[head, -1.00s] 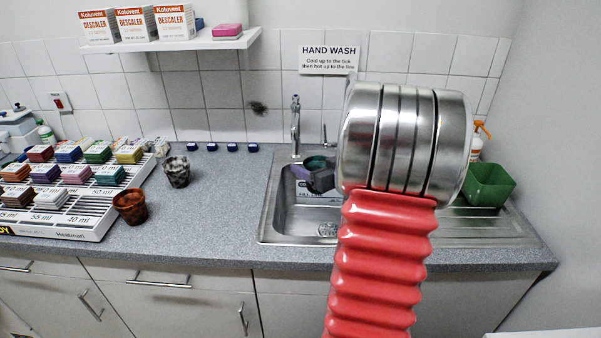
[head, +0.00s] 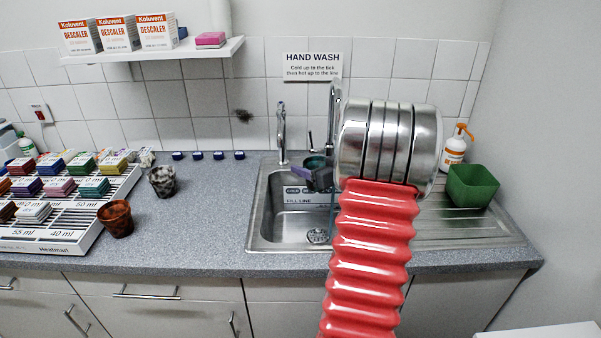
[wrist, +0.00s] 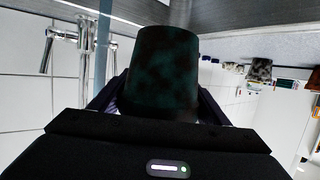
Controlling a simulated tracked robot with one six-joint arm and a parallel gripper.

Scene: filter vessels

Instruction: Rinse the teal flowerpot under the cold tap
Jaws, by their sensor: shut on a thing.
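The teal flowerpot (head: 315,163) is held over the sink (head: 262,228), partly hidden by my gripper (head: 318,178) and arm. In the wrist view the pot (wrist: 166,70) looks dark teal with blackish blotches, and my gripper's fingers (wrist: 165,100) are shut on its two sides. A chrome tap (head: 281,132) stands at the back left of the sink. A second, taller spout (head: 335,100) is partly behind my arm. A thin bluish vertical streak, like running water (head: 333,212), shows below the gripper. I cannot tell whether it touches the pot or which tap is cold.
A rust-brown pot (head: 115,218) and a black-and-white mottled pot (head: 162,181) stand on the counter at left, beside a rack (head: 45,246) of coloured blocks. A green tub (head: 472,186) and a spray bottle (head: 454,150) stand at right. The left basin is open.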

